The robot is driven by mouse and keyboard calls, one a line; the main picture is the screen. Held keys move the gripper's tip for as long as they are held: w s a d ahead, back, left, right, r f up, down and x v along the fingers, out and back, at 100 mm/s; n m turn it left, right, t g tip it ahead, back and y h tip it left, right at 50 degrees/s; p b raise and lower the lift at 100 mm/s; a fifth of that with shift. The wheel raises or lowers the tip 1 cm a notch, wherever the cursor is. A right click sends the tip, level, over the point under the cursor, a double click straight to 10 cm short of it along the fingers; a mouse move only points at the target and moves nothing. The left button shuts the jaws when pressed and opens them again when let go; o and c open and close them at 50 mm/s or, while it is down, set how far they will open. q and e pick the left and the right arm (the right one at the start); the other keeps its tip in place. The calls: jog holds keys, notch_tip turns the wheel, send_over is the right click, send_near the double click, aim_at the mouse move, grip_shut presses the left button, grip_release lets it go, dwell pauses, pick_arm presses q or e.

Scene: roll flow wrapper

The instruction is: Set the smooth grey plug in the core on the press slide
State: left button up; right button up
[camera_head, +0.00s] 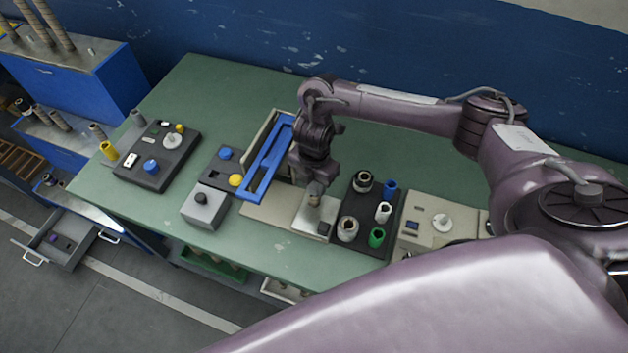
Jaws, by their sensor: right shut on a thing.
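My right gripper (316,187) reaches down from above over the pale press slide (309,218) at the middle front of the table. It is shut on a small greyish piece, which I take for the smooth grey plug; the fingers mostly hide it. A short brownish-grey cylinder, seemingly the core (314,201), shows upright right under the fingertips on the slide. I cannot tell whether the plug is inside it or just above it. My left gripper is not in view.
A black tray (357,208) with several coloured and grey sleeves stands right of the slide. A blue frame (267,160) and a grey box (205,207) stand left. A black panel (157,156) lies farther left. The green table (222,98) is clear at the back.

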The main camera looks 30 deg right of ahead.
jog(key=o, duration=1.5)
notch_tip(320, 180, up, 8)
jog(key=p, duration=0.7)
